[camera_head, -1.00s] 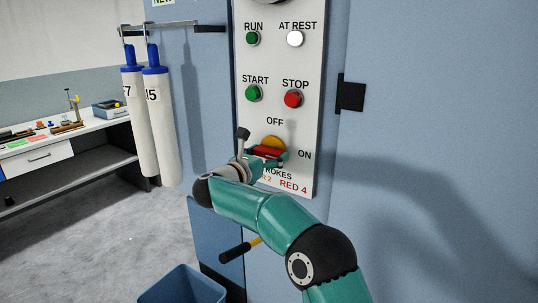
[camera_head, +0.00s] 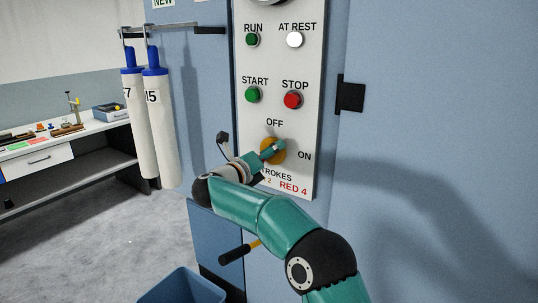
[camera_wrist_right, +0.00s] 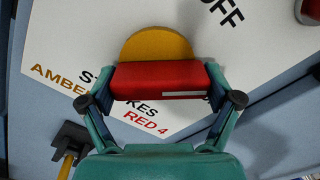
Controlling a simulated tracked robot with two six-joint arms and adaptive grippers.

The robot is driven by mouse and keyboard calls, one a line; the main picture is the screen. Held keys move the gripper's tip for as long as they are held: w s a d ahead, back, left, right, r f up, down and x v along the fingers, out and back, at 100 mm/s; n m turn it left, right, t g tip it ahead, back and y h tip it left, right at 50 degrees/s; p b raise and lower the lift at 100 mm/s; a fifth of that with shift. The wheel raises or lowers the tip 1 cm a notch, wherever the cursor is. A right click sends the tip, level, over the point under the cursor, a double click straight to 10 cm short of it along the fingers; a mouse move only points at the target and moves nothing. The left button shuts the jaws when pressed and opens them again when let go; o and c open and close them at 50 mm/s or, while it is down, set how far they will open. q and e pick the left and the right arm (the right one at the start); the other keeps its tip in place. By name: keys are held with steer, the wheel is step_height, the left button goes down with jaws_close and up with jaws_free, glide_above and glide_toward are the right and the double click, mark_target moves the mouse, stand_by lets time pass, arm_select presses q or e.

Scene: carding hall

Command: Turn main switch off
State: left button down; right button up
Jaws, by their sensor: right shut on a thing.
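The main switch has a round amber disc (camera_head: 268,158) low on the white panel, with OFF printed above it and ON to its right. In the right wrist view the disc (camera_wrist_right: 157,46) shows behind a red handle (camera_wrist_right: 155,80) with a white line near its right end. My right gripper (camera_head: 273,150) is shut on the red handle, a finger at each end of it. The handle lies slanted relative to the lettering, its marked end pointing between OFF and ON. In the head view my gripper hides the handle. My left gripper is not in view.
Green START (camera_head: 253,95) and red STOP (camera_head: 292,100) buttons sit above the switch. A black-handled lever (camera_head: 236,253) and a blue bin (camera_head: 182,288) are below. White cylinders (camera_head: 160,125) hang left of the panel. A black bracket (camera_head: 350,96) is to the right.

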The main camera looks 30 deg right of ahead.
steer(key=n, duration=0.2)
steer(key=n+p, duration=0.1)
steer(key=n, duration=0.1)
steer(key=n+p, duration=0.1)
steer(key=shift+w+a+r+n, duration=0.15)
steer(key=shift+r+n, duration=0.1)
steer(key=shift+n, duration=0.15)
steer(key=n+p, duration=0.1)
steer(key=n, duration=0.1)
steer(key=shift+n, duration=0.3)
steer(key=shift+f+n+p, duration=0.15)
steer(key=shift+n+p, duration=0.15)
steer(key=shift+n, duration=0.2)
steer(key=o, duration=0.9)
steer(key=shift+f, duration=0.1)
steer(key=shift+c, duration=0.2)
steer(key=shift+w, duration=0.15)
